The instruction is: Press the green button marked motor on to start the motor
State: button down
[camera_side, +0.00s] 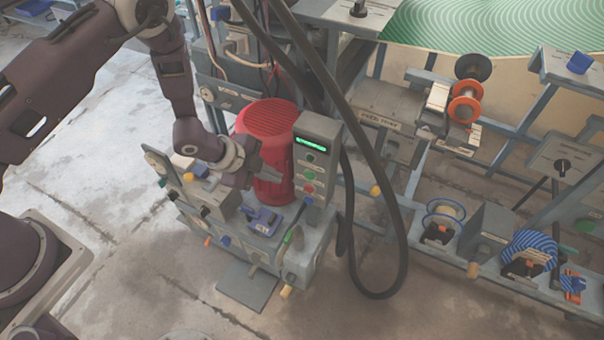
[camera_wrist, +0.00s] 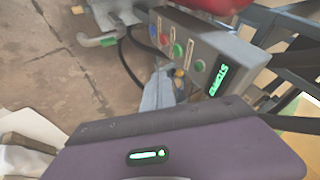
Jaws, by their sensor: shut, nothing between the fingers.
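A grey control box (camera_side: 318,150) stands upright beside the red motor (camera_side: 268,120). It has a lit green display that seems to read STOPPED in the wrist view (camera_wrist: 217,80). A column of buttons runs below the display: a green button (camera_wrist: 199,66), another green button (camera_wrist: 177,50), a red one (camera_wrist: 164,39) and a blue one (camera_wrist: 153,30). Their labels are too small to read. My gripper (camera_side: 278,174) is shut and empty, left of the box face in the side view. In the wrist view its fingers (camera_wrist: 163,72) point toward the buttons, seemingly short of them.
A machine bench (camera_side: 262,252) with knobs, handles and a blue part (camera_side: 264,218) lies below my gripper. A thick black cable (camera_side: 376,180) loops to the right of the box. A rack with spools (camera_side: 466,108) stands further right. Open floor (camera_side: 110,200) lies to the left.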

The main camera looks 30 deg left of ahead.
aim_at(310, 171)
jog(key=shift+w+d+f, duration=0.6)
jog(key=shift+w+f, duration=0.7)
jog(key=shift+w, duration=0.1)
jog(key=shift+w+d+f, duration=0.6)
jog(key=shift+w+f, duration=0.7)
jog(key=shift+w, duration=0.15)
jog(key=shift+w+d+f, duration=0.6)
jog(key=shift+w+f, duration=0.7)
jog(key=shift+w, duration=0.1)
jog(key=shift+w, duration=0.1)
jog(key=shift+w, duration=0.45)
jog(key=shift+w+r, duration=0.15)
jog(key=shift+w, duration=0.25)
jog(key=shift+a, duration=0.1)
jog(key=s+a+r, duration=0.3)
jog(key=s+r, duration=0.4)
jog(key=s, duration=0.2)
jog(key=shift+s+a+r, duration=0.2)
jog(key=shift+s+r, duration=0.1)
jog(key=shift+s, duration=0.05)
